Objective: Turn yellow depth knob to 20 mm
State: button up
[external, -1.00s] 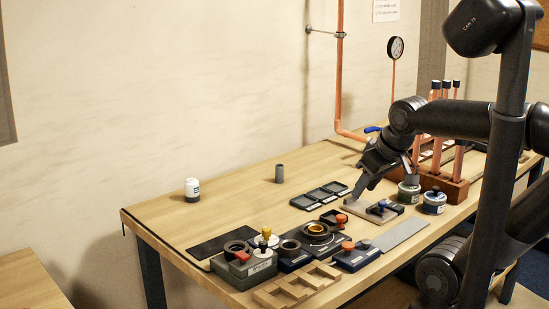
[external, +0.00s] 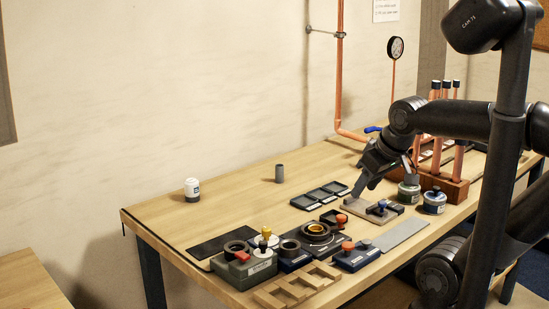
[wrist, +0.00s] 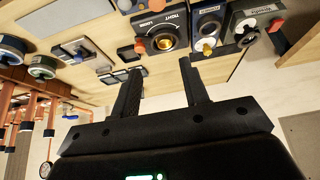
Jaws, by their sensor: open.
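The yellow knob (external: 266,232) stands upright at the near left of the bench, above a white round part (external: 263,244), by a grey-green box (external: 240,271) with a red knob. No depth scale or reading is legible. My gripper (external: 359,190) is well to the right of the yellow knob, pointing down and left over the bench. In the wrist view its two fingers (wrist: 160,80) are apart with nothing between them.
A ring station with a copper-coloured centre (external: 316,230), a blue box with an orange knob (external: 355,258) and a wooden slotted rack (external: 297,286) crowd the area near the knob. Black trays (external: 320,195) lie behind. Copper pipes (external: 460,160) stand right. The back left bench is mostly clear.

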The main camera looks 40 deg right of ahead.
jog(key=w+a+r+n+g, duration=0.1)
jog(key=w+a+n+g, duration=0.35)
jog(key=w, duration=0.65)
jog(key=n+g, duration=0.1)
jog(key=n, duration=0.6)
send_over(266, 228)
notch_tip(266, 228, down, 5)
notch_tip(266, 228, down, 10)
jog(key=shift+f, duration=0.25)
jog(key=shift+c, duration=0.2)
grip_shut()
